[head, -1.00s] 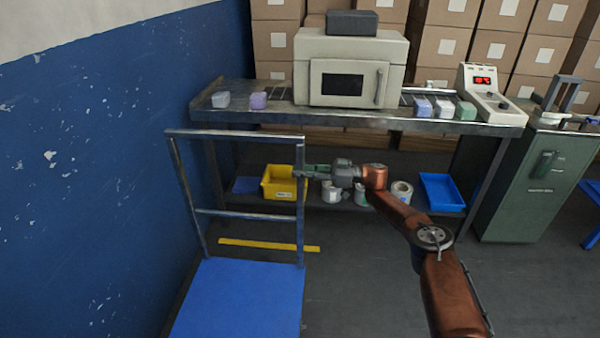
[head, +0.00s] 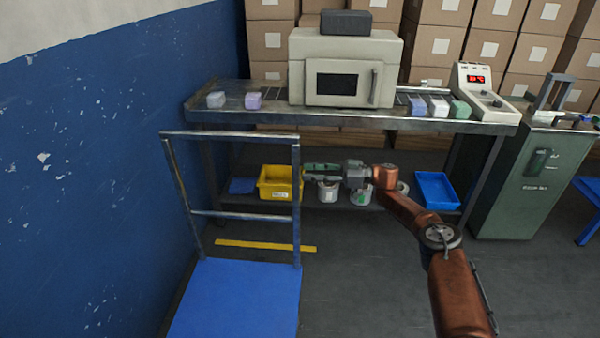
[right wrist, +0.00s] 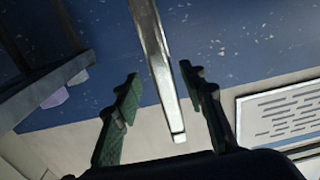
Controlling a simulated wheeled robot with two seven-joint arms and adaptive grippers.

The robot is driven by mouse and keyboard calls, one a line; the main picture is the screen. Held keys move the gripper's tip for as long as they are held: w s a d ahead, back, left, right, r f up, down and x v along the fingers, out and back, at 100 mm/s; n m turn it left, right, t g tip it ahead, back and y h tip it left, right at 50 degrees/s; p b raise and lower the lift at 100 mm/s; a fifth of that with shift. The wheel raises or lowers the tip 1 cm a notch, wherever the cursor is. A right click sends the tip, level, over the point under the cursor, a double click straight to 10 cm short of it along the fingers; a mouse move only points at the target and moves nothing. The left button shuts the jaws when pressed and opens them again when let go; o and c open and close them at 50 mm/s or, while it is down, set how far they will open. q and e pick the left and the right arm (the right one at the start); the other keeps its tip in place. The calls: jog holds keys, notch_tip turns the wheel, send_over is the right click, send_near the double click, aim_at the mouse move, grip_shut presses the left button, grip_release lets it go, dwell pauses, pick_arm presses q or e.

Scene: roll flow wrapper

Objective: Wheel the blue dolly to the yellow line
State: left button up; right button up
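The blue dolly (head: 235,300) has a flat blue deck and an upright grey metal handle frame (head: 230,135) at its far end. The yellow line (head: 265,245) lies on the floor just beyond the deck. My right gripper (head: 307,169) is beside the frame's right post, slightly to its right. In the right wrist view its two green fingers (right wrist: 158,75) are spread, with the metal post (right wrist: 158,60) showing between them and apparently beyond them. No contact shows. My left gripper is not in view.
A blue wall (head: 80,180) runs close along the dolly's left. Ahead stands a metal workbench (head: 270,117) with an oven-like machine (head: 300,75); its lower shelf holds a yellow bin (head: 277,188) and a blue tray (head: 437,190). A green cabinet (head: 540,190) stands right. Floor right of the dolly is clear.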

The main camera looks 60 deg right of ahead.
jog(key=v, duration=0.6)
jog(key=shift+s, duration=0.35)
jog(key=shift+d, duration=0.15)
